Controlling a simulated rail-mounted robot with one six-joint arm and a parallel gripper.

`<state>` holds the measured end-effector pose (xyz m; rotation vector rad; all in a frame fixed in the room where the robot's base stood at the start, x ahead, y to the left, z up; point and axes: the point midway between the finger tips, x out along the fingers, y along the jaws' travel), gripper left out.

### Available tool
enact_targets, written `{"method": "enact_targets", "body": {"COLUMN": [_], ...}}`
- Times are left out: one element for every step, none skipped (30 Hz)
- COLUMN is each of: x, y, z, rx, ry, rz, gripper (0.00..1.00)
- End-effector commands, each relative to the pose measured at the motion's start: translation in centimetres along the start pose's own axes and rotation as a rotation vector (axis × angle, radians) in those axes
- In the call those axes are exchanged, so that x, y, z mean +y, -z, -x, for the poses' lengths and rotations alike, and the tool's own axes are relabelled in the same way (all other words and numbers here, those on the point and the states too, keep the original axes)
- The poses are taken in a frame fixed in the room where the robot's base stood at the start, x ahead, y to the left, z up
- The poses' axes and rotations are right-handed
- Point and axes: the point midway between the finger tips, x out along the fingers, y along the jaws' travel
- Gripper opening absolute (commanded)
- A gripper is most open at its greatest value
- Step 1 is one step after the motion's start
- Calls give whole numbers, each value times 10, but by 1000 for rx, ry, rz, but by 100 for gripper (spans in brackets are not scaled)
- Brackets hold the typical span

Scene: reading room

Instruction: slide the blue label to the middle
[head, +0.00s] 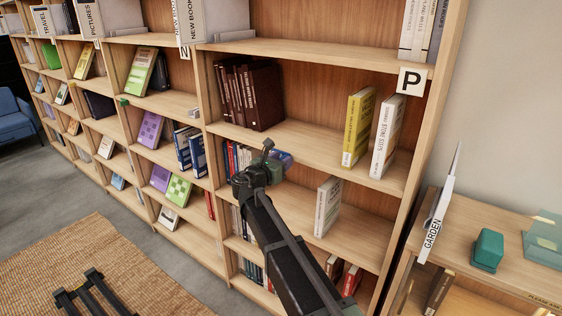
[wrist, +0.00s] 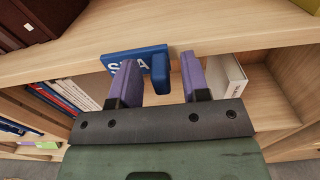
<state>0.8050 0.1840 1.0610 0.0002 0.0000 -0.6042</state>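The blue label (wrist: 126,56) with white letters sits at the front edge of a wooden shelf (wrist: 220,35) in the wrist view. One of my fingers covers part of its lettering. A blue tab (wrist: 160,72) sticks out towards me at its right end. My gripper (wrist: 158,75) has two purple fingers, one on each side of the tab, with gaps showing between. Whether either finger touches the label is unclear. In the head view my gripper (head: 272,170) is at the shelf edge below the dark red books, and a bit of blue (head: 283,157) shows beyond it.
Dark red books (head: 250,93) stand on the shelf above the label. A yellow book (head: 357,127) and a white book (head: 387,136) stand at its right. A white book (head: 327,205) stands on the shelf below. The shelf between the red and yellow books is clear.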

Motion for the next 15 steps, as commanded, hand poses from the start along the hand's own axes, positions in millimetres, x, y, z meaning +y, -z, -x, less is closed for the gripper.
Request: {"method": "enact_targets", "body": {"x": [0,0,0,0,0,0,0,0,0,0,-1,-1,-1,-2,-1], "y": [0,0,0,0,0,0,0,0,0,0,0,0,0,0,0], "z": [0,0,0,0,1,3,6,10,17,23,30,40,49,56,67], "rx": [0,0,0,0,0,0,0,0,0,0,0,0,0,0,0], "ry": [0,0,0,0,0,0,-1,-1,-2,-3,-3,-3,-4,-3,-4], "rz": [0,0,0,0,0,0,0,0,0,0,0,0,0,0,0], "gripper": [43,43,43,43,43,43,43,43,43,43,43,43,43,43,43]}}
